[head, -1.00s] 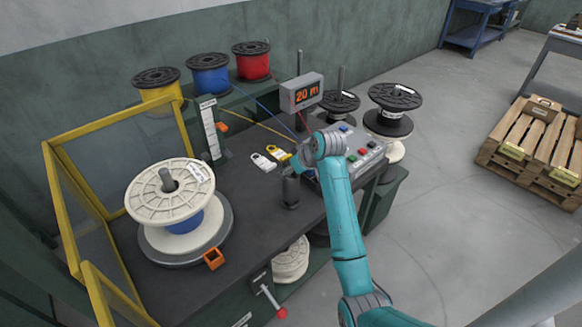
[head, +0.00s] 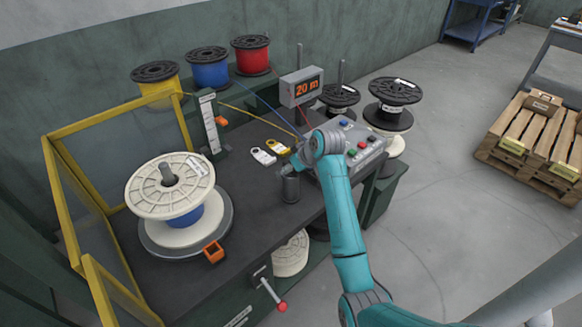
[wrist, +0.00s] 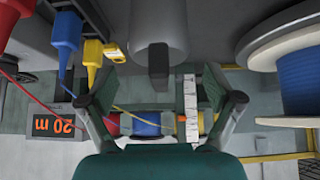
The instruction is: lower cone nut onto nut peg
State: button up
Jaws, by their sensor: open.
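A dark grey cylinder with a lighter top (head: 290,187), which looks like the cone nut on its peg, stands upright on the bench near its front edge. I cannot tell nut from peg, and the seating is unclear. In the wrist view, which is upside down, a grey cylinder (wrist: 158,25) with a dark block (wrist: 158,60) at its end lies ahead between the finger lines. My gripper (wrist: 160,82) is open and empty, with a finger on each side and a gap to the cylinder. In the head view my gripper (head: 298,165) is just above and behind the cylinder, partly hidden by my wrist.
A white-flanged spool (head: 145,200) stands on a turntable at the left, inside a yellow-framed guard (head: 65,205). White and yellow tags (head: 263,157) lie behind the cylinder. A control box (head: 360,150) and a "20 m" display (head: 301,87) stand close to my wrist.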

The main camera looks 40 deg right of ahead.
jog(key=v, duration=1.2)
dwell(0.6)
jog(key=s+a+f+m+t, duration=0.1)
jog(key=s+a+f, duration=0.3)
jog(key=a+f, duration=0.4)
jog(key=s+a+f+m+t, duration=0.1)
jog(key=s+a+f, duration=0.45)
jog(key=f, duration=0.35)
jog(key=s+a+f+t+h, duration=0.25)
jog(key=s+a, duration=0.55)
jog(key=s, duration=0.4)
jog(key=s+a+r+t, duration=0.1)
jog(key=s+r, duration=0.2)
jog(key=s, duration=0.4)
jog(key=s+a+r+n+t+y, duration=0.1)
jog(key=s+a+r, duration=0.1)
jog(key=s+r, duration=0.2)
jog(key=s+a+r+t+y, duration=0.1)
jog(key=s+r, duration=0.3)
jog(key=s, duration=0.6)
jog(key=shift+a+r+n, duration=0.2)
jog(key=shift+a+n, duration=0.1)
jog(key=shift+a, duration=0.35)
